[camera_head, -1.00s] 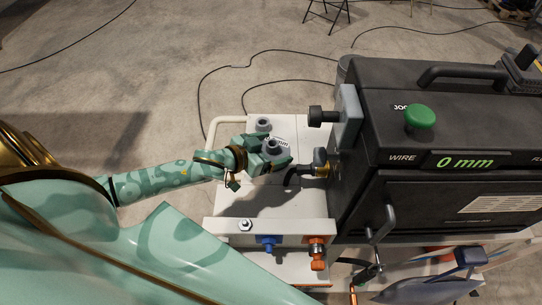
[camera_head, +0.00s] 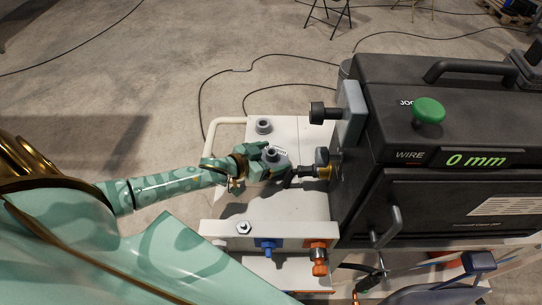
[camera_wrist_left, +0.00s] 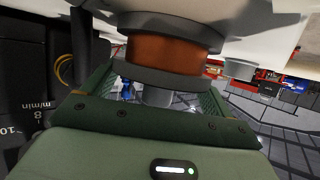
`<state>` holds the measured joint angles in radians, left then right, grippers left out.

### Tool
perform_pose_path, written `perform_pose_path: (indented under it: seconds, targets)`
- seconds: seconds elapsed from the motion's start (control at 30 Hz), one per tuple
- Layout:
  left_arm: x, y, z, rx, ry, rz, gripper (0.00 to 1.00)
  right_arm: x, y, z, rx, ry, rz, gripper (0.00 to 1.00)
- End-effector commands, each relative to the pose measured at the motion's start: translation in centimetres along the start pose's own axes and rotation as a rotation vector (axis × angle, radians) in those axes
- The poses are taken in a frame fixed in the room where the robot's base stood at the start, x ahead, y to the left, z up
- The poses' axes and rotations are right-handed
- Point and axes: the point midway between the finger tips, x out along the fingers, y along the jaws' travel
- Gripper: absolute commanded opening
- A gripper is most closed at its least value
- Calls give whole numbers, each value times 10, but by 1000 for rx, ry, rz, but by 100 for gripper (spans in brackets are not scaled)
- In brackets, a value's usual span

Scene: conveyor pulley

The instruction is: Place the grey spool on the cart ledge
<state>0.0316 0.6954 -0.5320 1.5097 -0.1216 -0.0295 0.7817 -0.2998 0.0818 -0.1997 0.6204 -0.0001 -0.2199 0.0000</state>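The grey spool (camera_head: 273,156), with a raised hub and a white label, sits between the green fingers of my left gripper (camera_head: 268,162), over the white cart ledge (camera_head: 302,206). In the left wrist view, the fingers flank a spool with a copper-brown band (camera_wrist_left: 165,52) between darker flanges. The left gripper looks shut on it, though the finger contact is partly hidden. I cannot tell whether the spool touches the ledge. My right gripper is not in view.
Another small grey hub (camera_head: 263,126) stands at the ledge's back. A black machine (camera_head: 450,210) with a black-knobbed grey bracket (camera_head: 350,112) borders the ledge on the right; a dark fitting (camera_head: 320,160) juts toward the spool. Blue (camera_head: 266,245) and orange (camera_head: 318,258) fittings are in front.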

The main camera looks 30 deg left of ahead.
Motion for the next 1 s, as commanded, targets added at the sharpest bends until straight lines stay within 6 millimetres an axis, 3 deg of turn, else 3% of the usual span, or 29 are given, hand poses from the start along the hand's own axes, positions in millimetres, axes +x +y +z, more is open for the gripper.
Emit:
perform_pose_path:
  seconds: [0.37, 0.47, 0.8, 1.0]
  targets:
    - [-4, 0, -1, -2, -3, 0, 100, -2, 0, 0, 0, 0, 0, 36]
    - [-19, 1, -1, -3, -4, 0, 100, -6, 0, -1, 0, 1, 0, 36]
    - [-97, 1, -2, -2, -5, 1, 100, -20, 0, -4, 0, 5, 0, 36]
    - [-118, 0, -2, -2, -3, -1, 100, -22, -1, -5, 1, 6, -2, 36]
